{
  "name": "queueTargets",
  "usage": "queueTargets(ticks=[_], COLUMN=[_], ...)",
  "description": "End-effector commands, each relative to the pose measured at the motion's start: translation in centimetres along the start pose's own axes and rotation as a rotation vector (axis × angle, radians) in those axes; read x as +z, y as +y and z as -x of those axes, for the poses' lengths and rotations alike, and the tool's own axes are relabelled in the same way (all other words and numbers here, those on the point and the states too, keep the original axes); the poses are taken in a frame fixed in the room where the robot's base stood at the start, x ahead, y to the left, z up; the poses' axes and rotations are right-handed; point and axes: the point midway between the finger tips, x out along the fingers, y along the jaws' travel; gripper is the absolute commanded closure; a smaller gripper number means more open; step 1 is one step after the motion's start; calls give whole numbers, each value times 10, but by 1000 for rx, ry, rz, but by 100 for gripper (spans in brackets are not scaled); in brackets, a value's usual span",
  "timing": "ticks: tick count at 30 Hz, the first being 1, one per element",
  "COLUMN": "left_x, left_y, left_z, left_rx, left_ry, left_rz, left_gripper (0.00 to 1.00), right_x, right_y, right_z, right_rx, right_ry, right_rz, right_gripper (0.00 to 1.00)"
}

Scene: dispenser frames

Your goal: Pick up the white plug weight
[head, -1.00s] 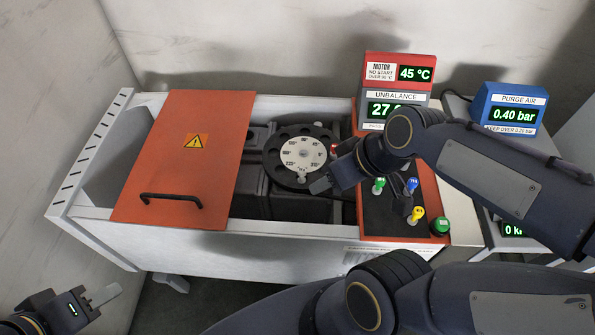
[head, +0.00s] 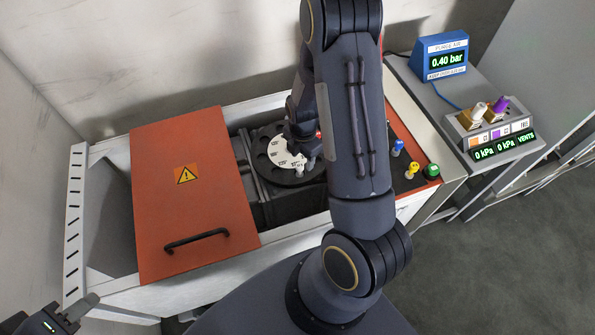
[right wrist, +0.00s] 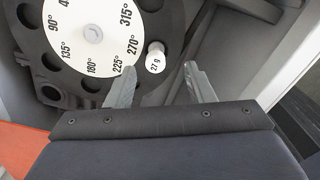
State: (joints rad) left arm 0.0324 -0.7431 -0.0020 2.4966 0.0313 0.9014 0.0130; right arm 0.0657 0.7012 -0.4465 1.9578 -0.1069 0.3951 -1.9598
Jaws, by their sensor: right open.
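The white plug weight (right wrist: 155,62), marked "27 g", stands on the black rotor disc (right wrist: 178,25) beside the 270° mark of its white dial (right wrist: 95,30). My right gripper (right wrist: 160,86) is open, its two fingers either side of the near side of the plug in the right wrist view, with nothing between the tips. In the head view the right gripper (head: 304,155) is over the right part of the disc (head: 262,168), and the arm hides much around it. My left gripper (head: 76,312) is at the lower left, away from the machine.
An orange cover (head: 190,205) with a black handle lies over the machine's left part. Right of my arm are a blue plug (head: 397,148), a yellow plug (head: 411,171) and a green button (head: 432,171). A purge air display (head: 440,58) and vents box (head: 492,130) stand further right.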

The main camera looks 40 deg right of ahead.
Motion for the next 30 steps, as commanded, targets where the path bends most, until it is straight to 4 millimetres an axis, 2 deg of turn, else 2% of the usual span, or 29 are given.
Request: queueTargets(ticks=[12, 21, 23, 30], left_x=[-6, -6, -6, -6], left_y=[6, 6, 6, 6], left_z=[12, 12, 12, 12], left_rx=[0, 0, 0, 0], left_ry=[0, 0, 0, 0], left_rz=[0, 0, 0, 0], left_gripper=[64, 64, 64, 64], right_x=[-4, -4, -4, -4], right_y=[5, 6, 6, 6], right_z=[-51, -58, -58, -57], right_rx=[-3, 1, 1, 0], right_ry=[1, 1, 1, 2], right_rz=[-3, -4, -3, -3], right_gripper=[51, 51, 57, 88])
